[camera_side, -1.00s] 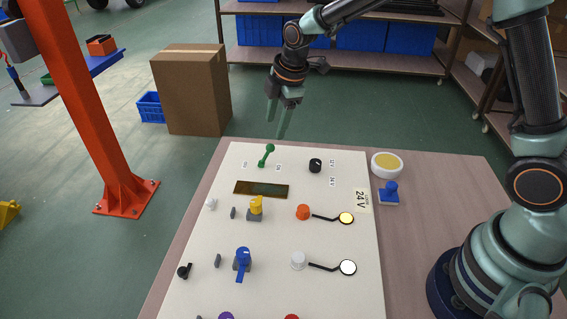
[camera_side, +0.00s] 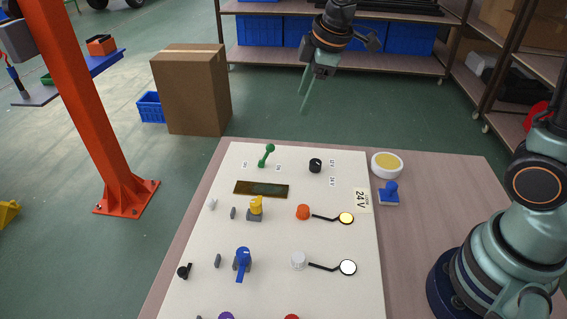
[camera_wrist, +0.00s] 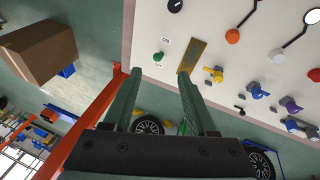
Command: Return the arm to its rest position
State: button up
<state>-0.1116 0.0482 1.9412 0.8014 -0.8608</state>
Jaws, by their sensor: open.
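My gripper (camera_side: 305,95) hangs in the air above and beyond the far edge of the panel, pointing down. Its two fingers also show in the wrist view (camera_wrist: 158,88), spread apart with nothing between them. The white control panel (camera_side: 330,235) lies on the table below, apart from the gripper. A green lever (camera_side: 267,155) stands at its far end, beside a dark display strip (camera_side: 260,189) and a black knob (camera_side: 315,165). Yellow (camera_side: 256,207) and blue (camera_side: 243,262) levers stand nearer.
A yellow-topped round button (camera_side: 387,164) and a blue stamp-like piece (camera_side: 389,193) sit right of the panel. A cardboard box (camera_side: 190,90) and an orange post (camera_side: 85,110) stand to the left. A shelf (camera_side: 400,62) with blue bins is behind the gripper.

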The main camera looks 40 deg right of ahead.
jog(key=s+d+r+m, duration=0.1)
jog(key=s+d+m, duration=0.1)
jog(key=s+m, duration=0.3)
jog(key=s+d+r+m+t, duration=0.1)
jog(key=s+d+r+m, duration=0.1)
jog(key=s+m, duration=0.4)
jog(key=s+d, duration=0.1)
jog(key=s, duration=0.2)
jog(key=shift+s+t, duration=0.3)
jog(key=shift+s, duration=0.1)
